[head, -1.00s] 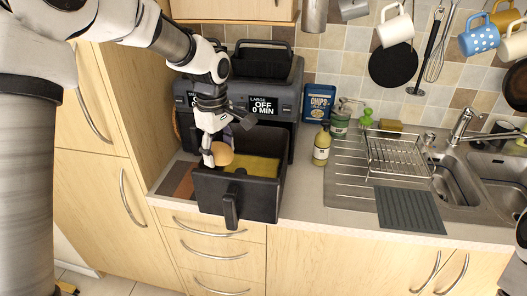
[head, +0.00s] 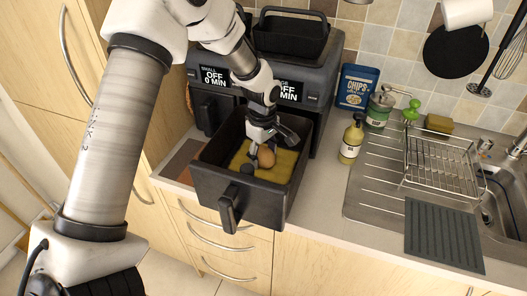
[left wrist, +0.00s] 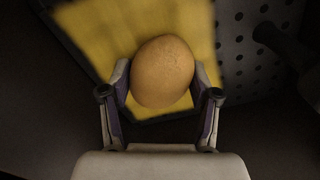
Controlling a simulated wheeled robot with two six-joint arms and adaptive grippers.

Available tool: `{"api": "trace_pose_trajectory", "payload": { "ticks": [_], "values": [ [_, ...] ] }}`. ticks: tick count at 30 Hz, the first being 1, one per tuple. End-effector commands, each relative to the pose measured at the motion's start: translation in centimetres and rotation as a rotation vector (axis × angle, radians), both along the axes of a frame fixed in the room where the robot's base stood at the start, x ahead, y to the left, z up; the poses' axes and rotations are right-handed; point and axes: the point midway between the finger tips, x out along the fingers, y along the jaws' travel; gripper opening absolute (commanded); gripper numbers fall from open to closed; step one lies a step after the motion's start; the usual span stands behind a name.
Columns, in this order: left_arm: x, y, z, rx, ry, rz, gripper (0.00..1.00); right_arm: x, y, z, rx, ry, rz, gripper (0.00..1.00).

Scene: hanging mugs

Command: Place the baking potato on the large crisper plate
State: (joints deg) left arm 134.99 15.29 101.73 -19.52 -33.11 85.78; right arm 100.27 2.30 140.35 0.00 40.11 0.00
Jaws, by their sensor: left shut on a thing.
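The baking potato (head: 267,158) is a brown oval inside the open black air fryer drawer (head: 217,190). It also shows in the left wrist view (left wrist: 163,70), between the two fingers. My left gripper (head: 258,150) reaches down into the drawer and is shut on the potato. A yellow surface (head: 285,165) lies at the drawer's bottom, under the potato; it also shows in the left wrist view (left wrist: 100,38). A dark perforated surface (left wrist: 238,45) is to its right there. My right gripper is out of view.
The air fryer (head: 300,65) stands behind. A yellow-green bottle (head: 351,140), a green soap dispenser (head: 379,107) and a dish rack (head: 440,165) are to the right.

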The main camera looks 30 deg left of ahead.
Motion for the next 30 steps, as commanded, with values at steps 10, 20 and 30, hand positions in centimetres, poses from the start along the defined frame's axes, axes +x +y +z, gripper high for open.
{"api": "trace_pose_trajectory", "payload": {
  "ticks": [10,20,30],
  "values": [
    [0.0,0.0,-0.5,-0.001,0.001,0.001,0.65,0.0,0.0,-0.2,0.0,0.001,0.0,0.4],
    [0.0,0.0,-0.4,-0.001,0.001,0.001,0.86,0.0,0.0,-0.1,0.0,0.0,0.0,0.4],
    [0.1,0.0,4.0,-0.001,-0.006,0.002,0.86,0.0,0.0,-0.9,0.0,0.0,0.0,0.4]
  ]
}}
